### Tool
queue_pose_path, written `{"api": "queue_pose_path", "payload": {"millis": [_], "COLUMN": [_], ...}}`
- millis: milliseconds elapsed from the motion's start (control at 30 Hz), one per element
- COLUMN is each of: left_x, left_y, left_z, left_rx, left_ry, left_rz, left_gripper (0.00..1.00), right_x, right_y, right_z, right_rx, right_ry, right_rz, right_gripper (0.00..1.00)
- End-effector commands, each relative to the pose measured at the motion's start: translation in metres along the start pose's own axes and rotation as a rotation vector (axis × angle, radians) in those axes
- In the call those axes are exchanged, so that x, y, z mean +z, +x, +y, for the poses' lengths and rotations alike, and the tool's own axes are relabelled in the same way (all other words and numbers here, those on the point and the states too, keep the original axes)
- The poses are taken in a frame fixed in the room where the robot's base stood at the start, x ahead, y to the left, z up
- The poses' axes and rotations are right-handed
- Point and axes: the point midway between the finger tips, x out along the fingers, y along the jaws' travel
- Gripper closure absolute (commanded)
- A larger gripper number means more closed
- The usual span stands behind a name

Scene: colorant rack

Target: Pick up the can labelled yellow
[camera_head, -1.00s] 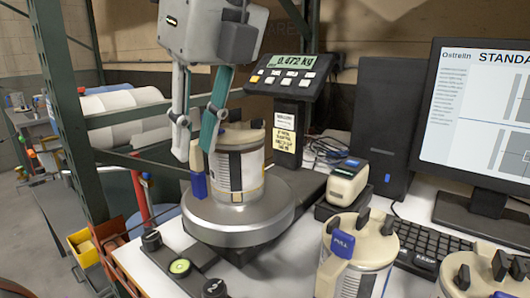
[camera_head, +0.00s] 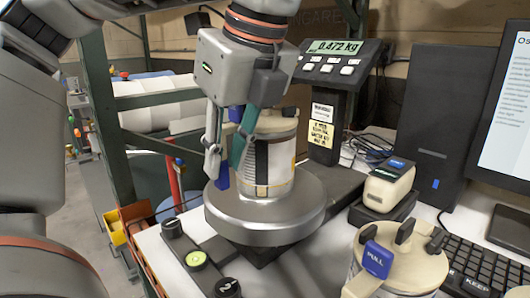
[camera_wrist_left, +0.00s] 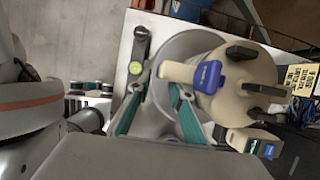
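A cream-lidded can (camera_head: 275,165) with a pale wrap stands upright on the round metal scale plate (camera_head: 265,225). I cannot read a colour name on it. In the left wrist view its lid (camera_wrist_left: 245,95) shows from above, with a blue tab, a cream spout and black knobs. My left gripper (camera_head: 224,165) points down at the can's left side, in front of it. Its teal fingers are apart, also in the left wrist view (camera_wrist_left: 157,80), near the spout. I cannot tell whether they touch the can. My right gripper is not in view.
The scale display (camera_head: 335,62) reads 0.472 kg behind the can. A small label device (camera_head: 388,185) and another lidded can (camera_head: 405,260) with a blue PULL tab stand to the right. A green rack post (camera_head: 112,120) rises at left.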

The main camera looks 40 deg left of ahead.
Motion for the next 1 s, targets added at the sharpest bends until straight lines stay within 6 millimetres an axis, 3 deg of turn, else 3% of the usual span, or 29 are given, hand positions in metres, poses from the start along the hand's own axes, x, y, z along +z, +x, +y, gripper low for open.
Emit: {"api": "queue_pose_path", "payload": {"millis": [100,267,500,600,1000], "left_x": [0.001,0.002,0.002,0.002,0.003], "left_y": [0.021,0.034,0.034,0.034,0.032], "left_z": [-0.002,-0.002,-0.001,-0.001,-0.002], "left_rx": [0.008,0.005,0.002,0.002,0.000], "left_ry": [0.004,0.002,0.000,0.000,-0.001], "left_rz": [0.003,0.002,0.001,0.001,0.001], "left_gripper": [0.79,0.79,0.79,1.00,1.00], "right_x": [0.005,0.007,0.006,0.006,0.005], "right_y": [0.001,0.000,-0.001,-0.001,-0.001], "right_z": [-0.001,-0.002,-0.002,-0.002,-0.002], "right_rx": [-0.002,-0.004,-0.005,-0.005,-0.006], "right_ry": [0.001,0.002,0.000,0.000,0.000], "right_rz": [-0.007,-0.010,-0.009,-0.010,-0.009], "right_gripper": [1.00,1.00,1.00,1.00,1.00]}}
